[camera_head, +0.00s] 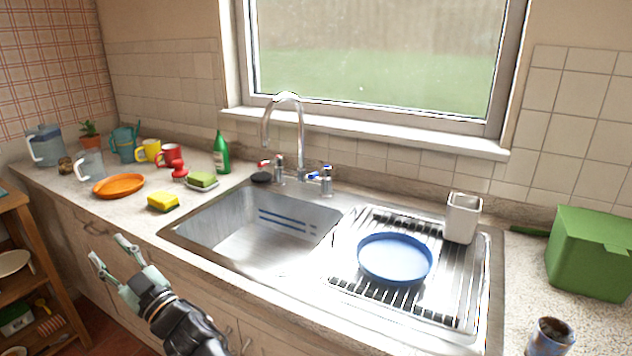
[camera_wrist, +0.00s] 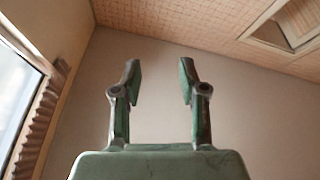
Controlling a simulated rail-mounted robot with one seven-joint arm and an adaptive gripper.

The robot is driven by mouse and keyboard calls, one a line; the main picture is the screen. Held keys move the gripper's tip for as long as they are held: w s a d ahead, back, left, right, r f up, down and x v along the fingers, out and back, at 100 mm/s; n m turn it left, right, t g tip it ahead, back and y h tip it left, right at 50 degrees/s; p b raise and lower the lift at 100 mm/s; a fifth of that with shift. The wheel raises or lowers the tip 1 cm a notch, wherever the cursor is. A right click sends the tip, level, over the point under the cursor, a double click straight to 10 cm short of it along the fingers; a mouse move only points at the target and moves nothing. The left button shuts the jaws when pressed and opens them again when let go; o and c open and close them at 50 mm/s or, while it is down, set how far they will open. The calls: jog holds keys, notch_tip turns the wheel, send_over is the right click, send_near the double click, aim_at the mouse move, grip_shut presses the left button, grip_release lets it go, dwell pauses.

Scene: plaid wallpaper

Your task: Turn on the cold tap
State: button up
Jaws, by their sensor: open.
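The cold tap (camera_head: 325,180) has a blue-marked handle and stands to the right of the tall curved spout (camera_head: 299,135) behind the sink. The hot tap (camera_head: 277,168), with a red-marked handle, stands to the left of the spout. My gripper (camera_head: 109,250) is open and empty in front of the counter at the lower left, far from the taps. In the wrist view my gripper (camera_wrist: 159,80) shows its two fingers apart with only wall and ceiling beyond.
The sink basin (camera_head: 232,248) looks empty. A blue plate (camera_head: 394,258) and a white holder (camera_head: 461,218) are on the drainer. A green bottle (camera_head: 221,152), a green sponge (camera_head: 202,180), a yellow sponge (camera_head: 163,202) and an orange plate (camera_head: 118,186) are left of the sink. A green box (camera_head: 590,255) stands right.

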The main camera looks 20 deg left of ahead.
notch_tip(320, 180, up, 2)
jog(key=w, duration=0.2)
jog(key=m+t+h+p, duration=1)
jog(key=m+t+h, duration=0.6)
jog(key=h, duration=0.9)
send_near(312, 176)
jog(key=w+p, duration=0.1)
jog(key=w, duration=0.2)
jog(key=w+m+g+p, duration=0.1)
jog(key=w, duration=0.3)
jog(key=w+r+m+p, duration=0.1)
jog(key=w+p, duration=0.1)
jog(key=w, duration=0.1)
jog(key=shift+w+d+g, duration=0.3)
jog(key=shift+w+d, duration=0.05)
grip_shut()
